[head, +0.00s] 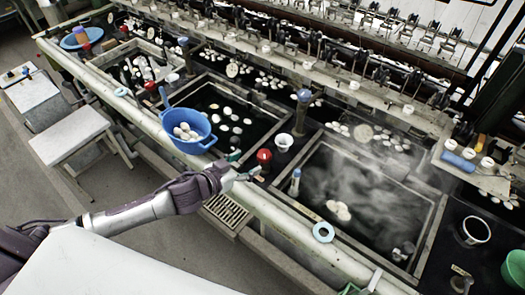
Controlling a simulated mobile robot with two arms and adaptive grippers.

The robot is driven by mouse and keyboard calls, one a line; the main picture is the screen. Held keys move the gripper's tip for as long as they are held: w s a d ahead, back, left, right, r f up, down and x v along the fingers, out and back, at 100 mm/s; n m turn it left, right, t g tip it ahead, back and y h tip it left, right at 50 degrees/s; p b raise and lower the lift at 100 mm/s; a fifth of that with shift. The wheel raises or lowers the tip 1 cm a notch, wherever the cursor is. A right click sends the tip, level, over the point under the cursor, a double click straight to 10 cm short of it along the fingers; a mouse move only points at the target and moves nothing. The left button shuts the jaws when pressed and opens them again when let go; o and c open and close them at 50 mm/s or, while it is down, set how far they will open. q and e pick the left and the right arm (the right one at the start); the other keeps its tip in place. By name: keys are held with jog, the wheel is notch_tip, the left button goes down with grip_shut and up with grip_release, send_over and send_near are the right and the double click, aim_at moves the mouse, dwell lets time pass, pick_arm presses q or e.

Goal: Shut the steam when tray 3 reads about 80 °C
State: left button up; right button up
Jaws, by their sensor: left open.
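My left gripper (245,166) is open at the front rail, with its fingertips just short of a red-topped knob (264,156). I cannot tell whether they touch it. The knob stands between two basins. The basin to its right (419,262) holds dark water with pale steam over it and a few cream cocoons (339,210). A small upright blue-topped piece (295,181) stands at this basin's left corner; no temperature reading is legible, and no tray number shows. My right gripper is out of view.
A blue colander of cocoons (189,139) sits on the rail left of my gripper. A pale blue ring (323,232) lies on the rail to the right. A white cup (284,142) stands behind the knob. A stool (71,134) stands at left.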

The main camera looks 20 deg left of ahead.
aim_at(264, 155)
pick_arm(q)
jog(key=p+x, duration=0.1)
jog(key=x, duration=0.7)
jog(key=shift+w, duration=0.1)
jog(key=shift+w+d+f, duration=0.25)
jog(key=shift+w+f, duration=0.1)
jog(key=shift+w, duration=0.2)
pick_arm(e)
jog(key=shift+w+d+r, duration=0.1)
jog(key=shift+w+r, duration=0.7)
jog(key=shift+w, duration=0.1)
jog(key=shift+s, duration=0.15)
pick_arm(q)
jog(key=c, duration=1.2)
jog(key=shift+o, duration=0.2)
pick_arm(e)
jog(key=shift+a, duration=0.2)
